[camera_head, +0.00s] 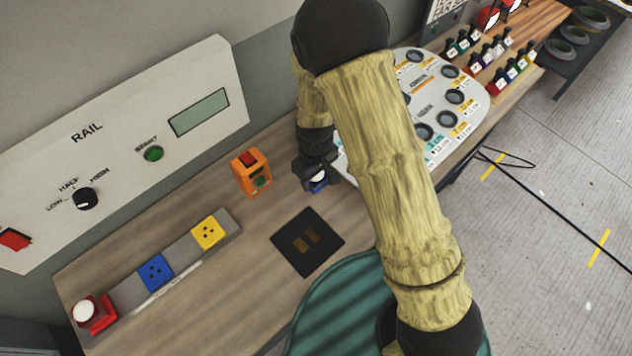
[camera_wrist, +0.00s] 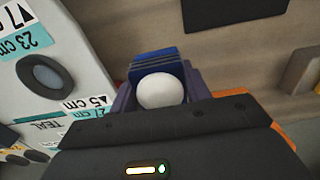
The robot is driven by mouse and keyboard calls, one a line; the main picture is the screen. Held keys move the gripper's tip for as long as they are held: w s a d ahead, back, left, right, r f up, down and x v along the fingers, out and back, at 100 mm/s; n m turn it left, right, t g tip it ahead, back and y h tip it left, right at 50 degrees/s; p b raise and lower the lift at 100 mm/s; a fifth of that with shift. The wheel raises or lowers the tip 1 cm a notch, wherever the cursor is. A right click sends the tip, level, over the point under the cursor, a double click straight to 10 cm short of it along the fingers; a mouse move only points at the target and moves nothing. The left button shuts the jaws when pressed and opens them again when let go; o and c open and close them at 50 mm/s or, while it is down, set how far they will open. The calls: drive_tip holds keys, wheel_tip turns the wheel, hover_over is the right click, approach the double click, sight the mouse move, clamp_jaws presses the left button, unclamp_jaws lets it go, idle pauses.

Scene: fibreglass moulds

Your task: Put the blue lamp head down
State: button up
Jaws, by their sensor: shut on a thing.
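The blue lamp head (camera_head: 319,186) has a white dome and is held in my gripper (camera_head: 316,176) above the wooden bench. In the wrist view the lamp head's white dome (camera_wrist: 160,91) and ribbed blue body (camera_wrist: 157,64) sit between the fingers of my gripper (camera_wrist: 163,84). My gripper is shut on it. The fingers hide part of its sides, and I cannot tell its exact height over the bench. A dark square mat (camera_head: 307,242) with brown marks lies just in front of my gripper; its edge also shows in the wrist view (camera_wrist: 232,10).
A grey strip (camera_head: 124,293) carries a red lamp head (camera_head: 96,313), a blue socket (camera_head: 155,272) and a yellow socket (camera_head: 208,233). An orange button box (camera_head: 251,173) stands left of my gripper. Several small bottles (camera_head: 498,83) stand beyond.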

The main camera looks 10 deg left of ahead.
sight(315, 185)
drive_tip(key=shift+s+a, duration=0.1)
wheel_tip(315, 185, down, 3)
drive_tip(key=shift+f+p, duration=0.15)
drive_tip(key=shift+p, duration=0.3)
drive_tip(key=shift+f, duration=0.45)
drive_tip(key=shift+f, duration=0.2)
drive_tip(key=o, duration=1.1)
drive_tip(key=shift+r, duration=0.1)
